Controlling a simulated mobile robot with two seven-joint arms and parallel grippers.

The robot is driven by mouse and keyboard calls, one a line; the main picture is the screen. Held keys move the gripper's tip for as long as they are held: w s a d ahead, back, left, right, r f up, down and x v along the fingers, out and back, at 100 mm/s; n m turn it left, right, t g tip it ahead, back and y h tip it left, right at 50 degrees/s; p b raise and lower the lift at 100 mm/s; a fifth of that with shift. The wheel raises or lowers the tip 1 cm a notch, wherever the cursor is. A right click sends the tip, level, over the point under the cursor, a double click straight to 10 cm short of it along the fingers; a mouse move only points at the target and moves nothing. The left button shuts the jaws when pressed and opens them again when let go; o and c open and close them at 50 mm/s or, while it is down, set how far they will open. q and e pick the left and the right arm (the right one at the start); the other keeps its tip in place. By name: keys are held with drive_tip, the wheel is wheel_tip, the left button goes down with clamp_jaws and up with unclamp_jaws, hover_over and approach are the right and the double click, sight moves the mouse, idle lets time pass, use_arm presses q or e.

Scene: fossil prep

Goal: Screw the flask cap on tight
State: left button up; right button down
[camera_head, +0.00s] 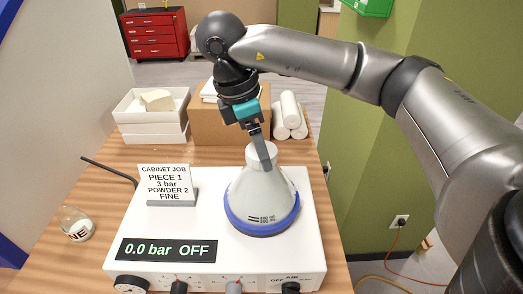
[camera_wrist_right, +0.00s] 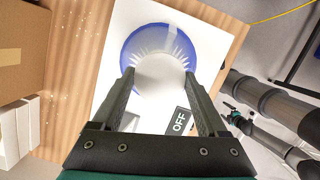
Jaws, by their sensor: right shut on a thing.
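A white conical flask (camera_head: 262,198) with a blue ring round its base stands upright on the white control unit. Its white cap (camera_head: 261,150) sits at the top of the neck. My right gripper (camera_head: 266,160) comes down from above and is shut on the cap. In the right wrist view the cap (camera_wrist_right: 160,72) lies between the two fingertips (camera_wrist_right: 158,78), with the blue ring (camera_wrist_right: 134,45) behind it. The cap's thread is hidden, so I cannot tell how tight it is. My left gripper is not in view.
The white control unit (camera_head: 150,222) has a display reading 0.0 bar OFF (camera_head: 167,250) and knobs along its front. A job sign (camera_head: 170,185) stands on it. A small glass jar (camera_head: 76,224) is at left. White trays (camera_head: 152,130), a cardboard box (camera_head: 215,124) and white rolls (camera_head: 290,118) stand behind.

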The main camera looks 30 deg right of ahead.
unclamp_jaws()
drive_tip(key=shift+r, duration=0.15)
drive_tip(key=p+v, duration=0.3)
drive_tip(key=shift+s+d+r+p, duration=0.1)
drive_tip(key=shift+d+r+p, duration=0.15)
drive_tip(key=shift+d+p, duration=0.1)
drive_tip(key=shift+f, duration=0.1)
